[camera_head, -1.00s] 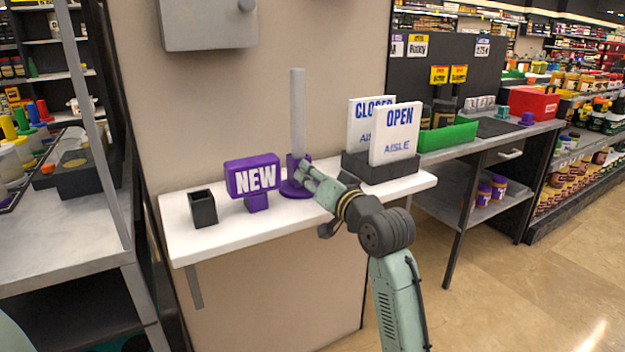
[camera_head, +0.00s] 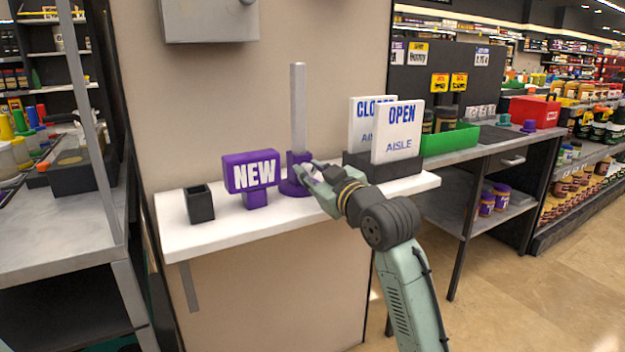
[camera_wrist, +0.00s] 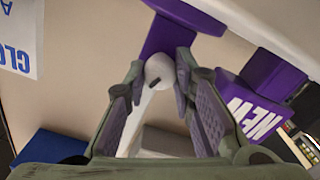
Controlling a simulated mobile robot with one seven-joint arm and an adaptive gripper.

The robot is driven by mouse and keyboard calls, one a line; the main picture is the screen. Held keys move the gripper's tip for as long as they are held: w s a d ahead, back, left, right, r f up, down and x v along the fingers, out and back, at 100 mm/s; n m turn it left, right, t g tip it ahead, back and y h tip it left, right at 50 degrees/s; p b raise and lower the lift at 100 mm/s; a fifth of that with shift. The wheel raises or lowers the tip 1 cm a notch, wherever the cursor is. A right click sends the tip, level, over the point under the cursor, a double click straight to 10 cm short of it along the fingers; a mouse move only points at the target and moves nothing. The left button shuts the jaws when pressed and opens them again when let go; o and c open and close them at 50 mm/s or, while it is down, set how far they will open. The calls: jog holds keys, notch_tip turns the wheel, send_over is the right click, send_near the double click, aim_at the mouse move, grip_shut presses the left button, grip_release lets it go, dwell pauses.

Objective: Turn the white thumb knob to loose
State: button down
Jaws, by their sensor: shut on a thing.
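The white thumb knob (camera_wrist: 160,71) shows in the wrist view as a round white end with a dark slot. It sits at the purple holder (camera_wrist: 168,36), between the fingertips of my gripper (camera_wrist: 161,72), which is shut on it. In the head view the purple holder (camera_head: 293,187) stands on the white shelf with an upright pale grey post (camera_head: 299,110) in it. My gripper (camera_head: 307,172) reaches it from the right. The knob is mostly hidden by the fingers in the head view.
A purple NEW sign (camera_head: 252,173) and a small black cup (camera_head: 199,204) stand left of the holder on the white shelf (camera_head: 225,236). A dark box (camera_head: 400,181) with OPEN and CLOSED signs stands close on the right. The wall is close behind.

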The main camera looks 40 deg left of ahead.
jog(key=shift+f+n+b, duration=0.1)
jog(key=shift+n+b, duration=0.75)
jog(key=shift+n, duration=1.25)
jog(key=c, duration=1.3)
grip_release()
jog(key=shift+c, duration=0.2)
jog(key=v, duration=1.2)
